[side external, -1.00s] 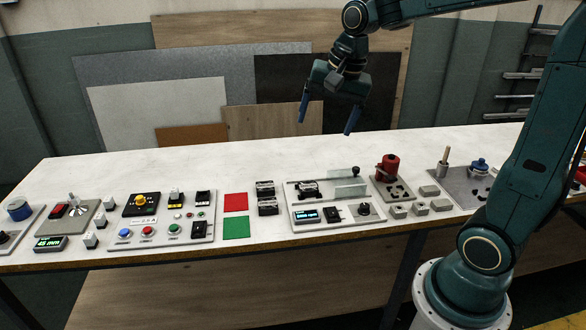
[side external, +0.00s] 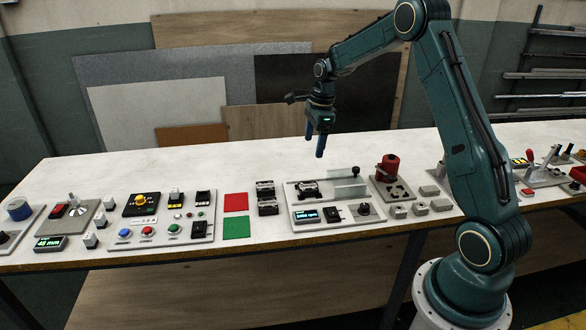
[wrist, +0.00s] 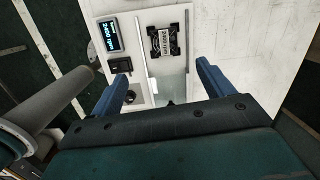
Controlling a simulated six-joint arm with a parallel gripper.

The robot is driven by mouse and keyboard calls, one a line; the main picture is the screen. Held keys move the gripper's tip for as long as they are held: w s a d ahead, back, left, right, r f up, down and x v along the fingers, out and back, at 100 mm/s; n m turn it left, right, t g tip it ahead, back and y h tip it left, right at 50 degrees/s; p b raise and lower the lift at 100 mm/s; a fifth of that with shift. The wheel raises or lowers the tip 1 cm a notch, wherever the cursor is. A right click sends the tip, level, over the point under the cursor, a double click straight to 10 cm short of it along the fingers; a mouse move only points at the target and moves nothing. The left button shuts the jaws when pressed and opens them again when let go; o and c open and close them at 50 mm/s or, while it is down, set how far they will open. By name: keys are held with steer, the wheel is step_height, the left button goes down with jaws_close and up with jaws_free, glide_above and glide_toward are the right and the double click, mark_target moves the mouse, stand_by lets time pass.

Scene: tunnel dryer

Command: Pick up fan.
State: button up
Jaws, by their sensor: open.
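The fan (side external: 308,190) is a small black square-framed piece with a pale label. My gripper (side external: 314,146) is open and empty, pointing down well above the bench, above and behind the panel. In the wrist view the blue fingers of my gripper (wrist: 162,72) are spread apart, with the fan beyond their tips.
The panel also holds a lit display (side external: 306,216), a black switch (side external: 333,214) and a knob (side external: 365,209). Two black blocks (side external: 267,208) lie left of it. A red device (side external: 388,166) stands right. Red and green squares lie flat further left.

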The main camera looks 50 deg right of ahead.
steer(key=shift+d+f+m, duration=0.6)
steer(key=shift+d+f, duration=0.15)
steer(key=shift+f, duration=0.3)
glide_above(308, 186)
steer(key=shift+s+d+f, duration=0.1)
steer(key=shift+d+f, duration=0.05)
steer(key=shift+f, duration=1.25)
steer(key=shift+s+d+f, duration=0.1)
steer(key=shift+f, duration=1.35)
steer(key=shift+s+d+f, duration=0.1)
steer(key=shift+d+f, duration=0.05)
steer(key=shift+f, duration=1.25)
steer(key=shift+f, duration=0.1)
steer(key=shift+w+a+f, duration=0.15)
steer(key=shift+f, duration=1.1)
steer(key=shift+w+a+f, duration=0.1)
steer(key=shift+f, duration=1.1)
steer(key=shift+c, duration=0.2)
steer(key=c, duration=1.1)
steer(key=shift+r, duration=0.1)
step_height(308, 186, up, 20)
steer(key=shift+f, duration=0.1)
